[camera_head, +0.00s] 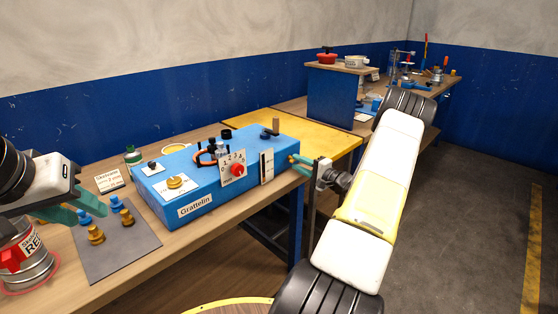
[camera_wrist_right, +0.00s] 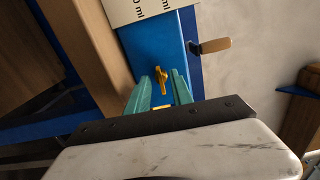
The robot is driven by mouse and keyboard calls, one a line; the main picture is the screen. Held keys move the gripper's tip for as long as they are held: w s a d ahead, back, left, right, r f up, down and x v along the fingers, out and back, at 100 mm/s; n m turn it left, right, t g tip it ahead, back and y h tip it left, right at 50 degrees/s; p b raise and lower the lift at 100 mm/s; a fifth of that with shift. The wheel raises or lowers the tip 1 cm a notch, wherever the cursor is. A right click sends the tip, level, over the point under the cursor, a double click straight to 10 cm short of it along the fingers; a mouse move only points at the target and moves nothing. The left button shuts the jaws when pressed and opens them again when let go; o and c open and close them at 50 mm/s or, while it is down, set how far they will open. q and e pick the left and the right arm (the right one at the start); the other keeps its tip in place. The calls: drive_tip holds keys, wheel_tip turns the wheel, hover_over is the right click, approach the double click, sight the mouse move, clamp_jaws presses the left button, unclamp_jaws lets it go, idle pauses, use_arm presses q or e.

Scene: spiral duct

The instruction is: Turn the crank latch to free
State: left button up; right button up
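The blue box labelled Graftelin (camera_head: 230,185) stands on the wooden workbench. In the right wrist view a small yellow crank-shaped latch (camera_wrist_right: 161,78) sits on a blue face of the box (camera_wrist_right: 150,45). My right gripper (camera_head: 293,164) is at the box's right end; in its wrist view (camera_wrist_right: 163,78) its green fingers are apart, one on each side of the latch. I cannot tell whether they touch it.
A wooden-handled lever (camera_head: 271,129) stands on the box top and shows in the wrist view (camera_wrist_right: 212,46). A red knob (camera_head: 237,170) is on its front. Blue and brass fittings (camera_head: 96,234) lie on the grey mat (camera_head: 120,255). A can (camera_head: 27,262) stands at left.

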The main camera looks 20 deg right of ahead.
drive_tip(key=v, duration=0.7)
drive_tip(key=shift+s, duration=0.4)
drive_tip(key=shift+d, duration=0.15)
drive_tip(key=s+a+r+n+g+y, duration=0.25)
drive_tip(key=a+r+n+g, duration=0.35)
drive_tip(key=a, duration=0.6)
drive_tip(key=s+a+r+n+g+y, duration=0.25)
drive_tip(key=a+r+g, duration=0.4)
drive_tip(key=a, duration=0.65)
drive_tip(key=s+a+r+n+g+h, duration=0.1)
drive_tip(key=s+a+r+n+h, duration=0.1)
drive_tip(key=s+a+r+h, duration=0.3)
drive_tip(key=s+a+r+n, duration=0.1)
drive_tip(key=s+a+n, duration=0.15)
drive_tip(key=s, duration=0.55)
drive_tip(key=s+d+r+n+t+h, duration=0.1)
drive_tip(key=s+r+t+h, duration=0.2)
drive_tip(key=s, duration=0.5)
drive_tip(key=shift+s+d+r+n+h, duration=0.3)
drive_tip(key=shift+r+h, duration=0.1)
drive_tip(key=shift+h, duration=0.5)
